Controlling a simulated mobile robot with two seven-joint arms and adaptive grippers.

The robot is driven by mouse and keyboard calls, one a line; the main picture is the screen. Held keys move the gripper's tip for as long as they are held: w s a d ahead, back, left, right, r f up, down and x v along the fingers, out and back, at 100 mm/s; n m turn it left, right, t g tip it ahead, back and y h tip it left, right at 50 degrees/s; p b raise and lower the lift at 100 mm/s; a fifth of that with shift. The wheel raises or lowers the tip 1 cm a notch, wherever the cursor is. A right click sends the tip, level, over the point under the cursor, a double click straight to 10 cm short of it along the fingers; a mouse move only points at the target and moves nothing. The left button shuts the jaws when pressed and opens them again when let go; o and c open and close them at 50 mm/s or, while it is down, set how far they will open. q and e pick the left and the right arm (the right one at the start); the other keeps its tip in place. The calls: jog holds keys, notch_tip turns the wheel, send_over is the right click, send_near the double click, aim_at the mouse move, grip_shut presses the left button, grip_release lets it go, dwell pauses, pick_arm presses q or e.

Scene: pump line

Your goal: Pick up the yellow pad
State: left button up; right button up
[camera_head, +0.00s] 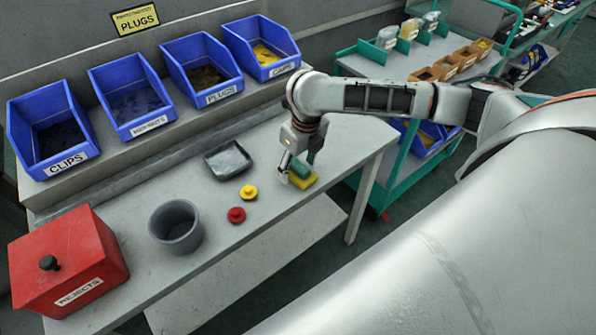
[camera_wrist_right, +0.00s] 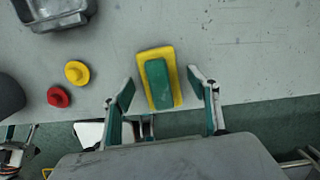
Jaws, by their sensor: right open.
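The yellow pad (camera_head: 303,182) lies on the grey table near its front edge. In the right wrist view the yellow pad (camera_wrist_right: 149,55) shows as a flat rectangle with a smaller green block (camera_wrist_right: 158,84) on top. My right gripper (camera_head: 298,166) is over the pad, pointing down. In the wrist view my right gripper (camera_wrist_right: 160,88) is open, with one finger on each side of the pad and visible gaps between. Whether the fingertips are down at pad height is hard to tell.
A yellow knob (camera_head: 248,192) and a red knob (camera_head: 236,215) lie left of the pad. A dark tray (camera_head: 228,160), grey cup (camera_head: 176,227) and red rejects box (camera_head: 68,262) stand farther left. Blue bins (camera_head: 133,103) line the back. A green-framed cart (camera_head: 384,182) stands right.

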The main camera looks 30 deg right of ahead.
jog(key=c, duration=1.2)
jog(key=shift+r, duration=0.1)
jog(key=shift+r, duration=0.2)
notch_tip(320, 180, up, 13)
jog(key=p, duration=0.3)
notch_tip(320, 180, up, 6)
jog(key=p, duration=0.1)
send_over(298, 164)
pick_arm(q)
jog(key=shift+s+a+r+y, duration=0.4)
jog(key=shift+s+a+r, duration=0.25)
jog(key=shift+a+r, duration=0.15)
pick_arm(e)
jog(key=shift+s+r, duration=0.1)
jog(key=shift+r, duration=0.15)
